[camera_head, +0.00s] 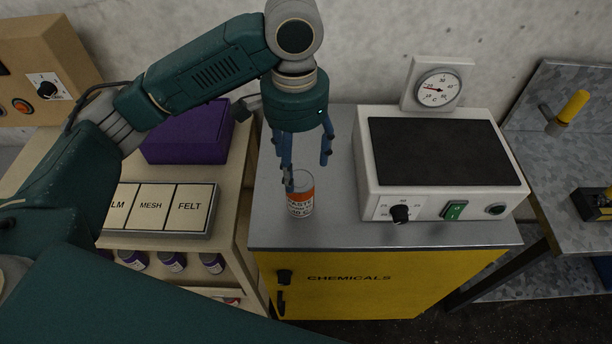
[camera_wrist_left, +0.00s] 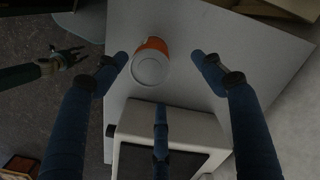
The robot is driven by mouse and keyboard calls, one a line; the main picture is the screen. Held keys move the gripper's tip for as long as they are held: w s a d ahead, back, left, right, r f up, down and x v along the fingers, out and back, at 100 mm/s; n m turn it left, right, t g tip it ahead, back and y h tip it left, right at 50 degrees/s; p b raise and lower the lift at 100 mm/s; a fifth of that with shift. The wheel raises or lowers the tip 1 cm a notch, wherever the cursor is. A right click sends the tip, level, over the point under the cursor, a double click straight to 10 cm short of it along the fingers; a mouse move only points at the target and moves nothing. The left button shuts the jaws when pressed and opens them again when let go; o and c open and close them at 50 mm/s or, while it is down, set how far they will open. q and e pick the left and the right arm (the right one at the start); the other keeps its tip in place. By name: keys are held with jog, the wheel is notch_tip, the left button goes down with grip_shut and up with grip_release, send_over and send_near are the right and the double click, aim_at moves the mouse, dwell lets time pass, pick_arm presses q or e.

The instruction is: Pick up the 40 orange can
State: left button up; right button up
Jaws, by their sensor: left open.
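The orange can (camera_head: 301,195), white with an orange band and dark print that reads partly "ASTE" and "40 C", stands upright on the grey top of the yellow chemicals cabinet. My left gripper (camera_head: 304,168) is open just above it, fingers pointing down. One finger overlaps the can's left side in the head view. In the left wrist view the can (camera_wrist_left: 150,67) shows its pale lid between the spread fingers of my left gripper (camera_wrist_left: 160,75), nearer the left finger. No grip on it shows. My right gripper (camera_wrist_left: 66,58) shows small and dark at the left of that view.
A white hotplate (camera_head: 372,180) with a black top stands close right of the can, a dial gauge (camera_head: 438,90) behind it. On the left are a purple box (camera_head: 185,135), a tray labelled MESH and FELT (camera_head: 160,233), and a shelf with several jars. The cabinet front (camera_head: 380,290) drops away nearby.

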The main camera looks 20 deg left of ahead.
aim_at(296, 179)
pick_arm(q)
jog(key=f, duration=0.2)
jog(key=s+f, duration=0.1)
jog(key=f, duration=0.1)
jog(key=shift+s+f, duration=0.15)
jog(key=shift+s, duration=0.05)
jog(key=shift+f+p, duration=0.25)
jog(key=shift+p, duration=0.1)
jog(key=f, duration=0.1)
jog(key=f+p, duration=0.1)
jog(key=f, duration=0.2)
jog(key=shift+d+f, duration=0.25)
jog(key=shift+d, duration=0.1)
jog(key=shift+f, duration=0.3)
jog(key=shift+c, duration=0.5)
jog(key=c, duration=1.5)
jog(key=shift+w, duration=0.1)
pick_arm(e)
jog(key=s+r, duration=0.1)
jog(key=s, duration=0.1)
jog(key=s+r, duration=0.1)
jog(key=shift+s+r, duration=0.1)
jog(key=shift+s, duration=0.3)
pick_arm(q)
jog(key=shift+r, duration=0.1)
pick_arm(e)
jog(key=shift+w, duration=0.1)
